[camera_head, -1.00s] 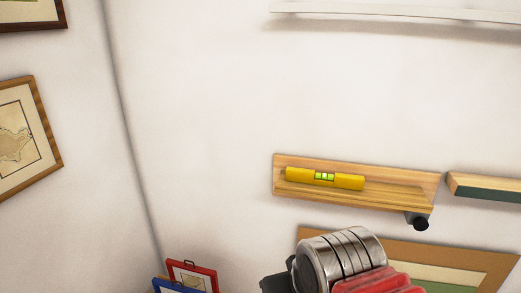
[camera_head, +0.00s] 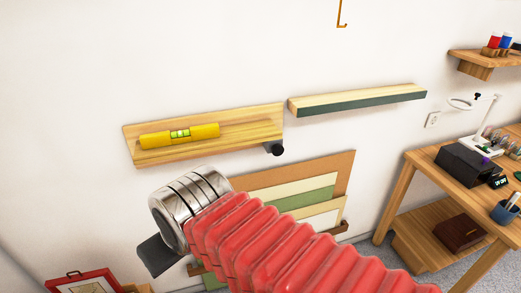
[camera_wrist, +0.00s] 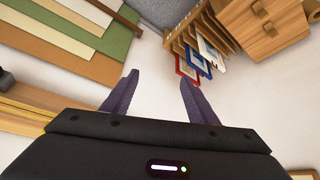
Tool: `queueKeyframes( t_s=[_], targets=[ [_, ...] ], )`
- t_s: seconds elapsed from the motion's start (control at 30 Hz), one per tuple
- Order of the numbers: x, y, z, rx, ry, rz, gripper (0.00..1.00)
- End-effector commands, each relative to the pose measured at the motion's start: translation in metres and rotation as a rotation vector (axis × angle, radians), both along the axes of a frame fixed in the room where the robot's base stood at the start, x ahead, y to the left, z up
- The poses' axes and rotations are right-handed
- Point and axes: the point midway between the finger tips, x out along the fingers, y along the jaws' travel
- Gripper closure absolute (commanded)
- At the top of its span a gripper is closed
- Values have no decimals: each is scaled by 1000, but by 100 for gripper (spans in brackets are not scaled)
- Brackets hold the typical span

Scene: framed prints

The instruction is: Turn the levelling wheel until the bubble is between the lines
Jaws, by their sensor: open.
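A yellow spirit level (camera_head: 180,135) with a green vial (camera_head: 180,133) lies on a wooden wall ledge (camera_head: 240,127). Dark marks show on the vial, but it is too small to tell where the bubble sits. A black wheel (camera_head: 278,149) is under the ledge's right end. My gripper (camera_wrist: 158,88) is open and empty in the wrist view, its two purple-grey fingers apart. In the head view only a dark part of it shows, below the ledge, left of and lower than the wheel.
A second shelf (camera_head: 360,99) with a green front edge is right of the ledge. Mat boards (camera_head: 318,180) lean below. A wooden table (camera_head: 425,165) stands at the right, and a red frame (camera_head: 82,283) at bottom left. The wall above the ledge is mostly clear.

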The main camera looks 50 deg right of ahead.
Motion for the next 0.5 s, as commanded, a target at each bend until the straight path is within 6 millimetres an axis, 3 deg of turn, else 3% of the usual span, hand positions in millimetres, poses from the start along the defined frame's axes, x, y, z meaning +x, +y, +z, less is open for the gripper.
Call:
queueKeyframes(
  t_s=[0.17,0.5],
  targets=[
    [1,-29,-15,4,54,-100,47],
    [-11,-101,-66,19,219,-330,47]
  ],
)
